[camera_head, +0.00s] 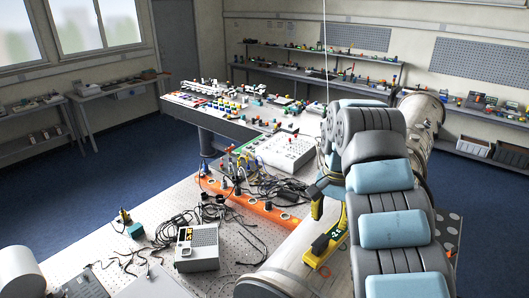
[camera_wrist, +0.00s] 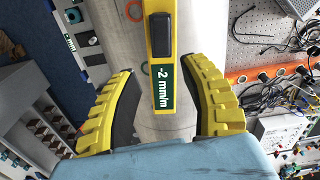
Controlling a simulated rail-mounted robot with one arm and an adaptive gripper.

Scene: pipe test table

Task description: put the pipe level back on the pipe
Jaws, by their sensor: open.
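The pipe level is a yellow bar with a dark vial window and a green "-2 mm/m" label. It shows in the wrist view (camera_wrist: 161,75) and low in the head view (camera_head: 320,252). It lies lengthwise along the top of the thick grey pipe (camera_head: 284,268) and appears to rest on it. The pipe also shows beneath the level in the wrist view (camera_wrist: 112,28). My gripper (camera_wrist: 160,72) is open, with one yellow ribbed finger on each side of the level and gaps between. In the head view my arm partly hides the gripper (camera_head: 328,210) and pipe.
An orange perforated rail (camera_head: 243,204) runs beside the pipe. Loose black cables (camera_head: 230,216), a grey box (camera_head: 198,248) and a white box (camera_head: 285,152) stand on the perforated table (camera_head: 178,204). A thin cord (camera_head: 325,60) hangs near my arm.

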